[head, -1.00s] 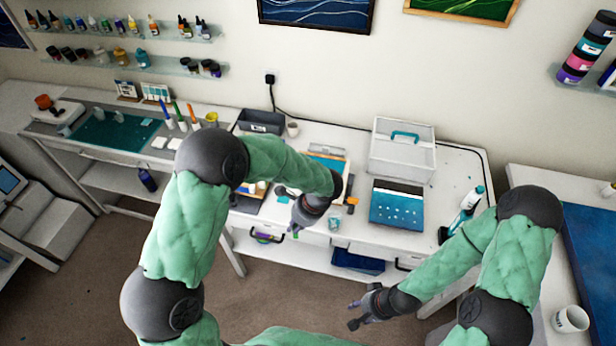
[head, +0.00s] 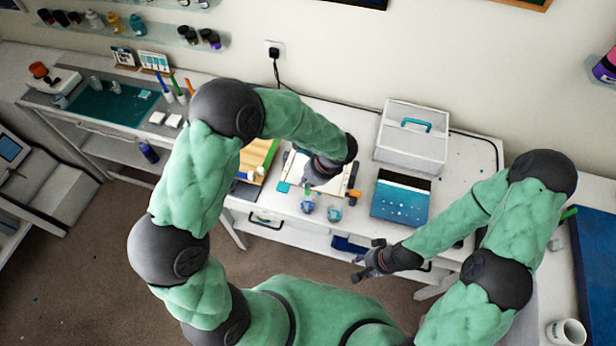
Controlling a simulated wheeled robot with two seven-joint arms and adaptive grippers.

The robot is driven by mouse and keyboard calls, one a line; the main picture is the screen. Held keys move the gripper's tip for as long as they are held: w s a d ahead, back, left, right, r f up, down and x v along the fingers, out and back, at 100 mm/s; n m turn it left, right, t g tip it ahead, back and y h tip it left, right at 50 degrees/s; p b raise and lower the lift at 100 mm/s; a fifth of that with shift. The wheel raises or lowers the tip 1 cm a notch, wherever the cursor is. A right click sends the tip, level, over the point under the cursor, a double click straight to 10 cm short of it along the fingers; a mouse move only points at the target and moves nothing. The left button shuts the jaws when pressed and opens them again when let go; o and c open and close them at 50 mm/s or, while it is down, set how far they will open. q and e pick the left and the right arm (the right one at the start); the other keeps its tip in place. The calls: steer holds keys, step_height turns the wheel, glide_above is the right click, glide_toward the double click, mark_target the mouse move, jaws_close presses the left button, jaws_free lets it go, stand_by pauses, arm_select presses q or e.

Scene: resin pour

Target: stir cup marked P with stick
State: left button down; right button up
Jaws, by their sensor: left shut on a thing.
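Two small clear cups stand near the front edge of the white table, a purple-blue one (head: 307,205) and a teal one (head: 334,212). I cannot read a P on either. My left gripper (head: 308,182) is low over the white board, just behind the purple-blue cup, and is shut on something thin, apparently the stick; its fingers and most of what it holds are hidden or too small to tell. I cannot tell whether the stick is inside a cup. My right gripper (head: 364,262) is open and empty in front of the table, below its top.
A white mug (head: 566,332) stands at bottom right.

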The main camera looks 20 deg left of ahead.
arm_select(q)
step_height(320, 180, down, 3)
steer(key=shift+w+r+b, duration=0.1)
steer(key=shift+w+b, duration=0.05)
steer(key=shift+b, duration=0.65)
steer(key=shift+f+b, duration=0.65)
steer(key=shift+f, duration=0.25)
steer(key=shift+f+b, duration=2.9)
steer(key=shift+f, duration=0.6)
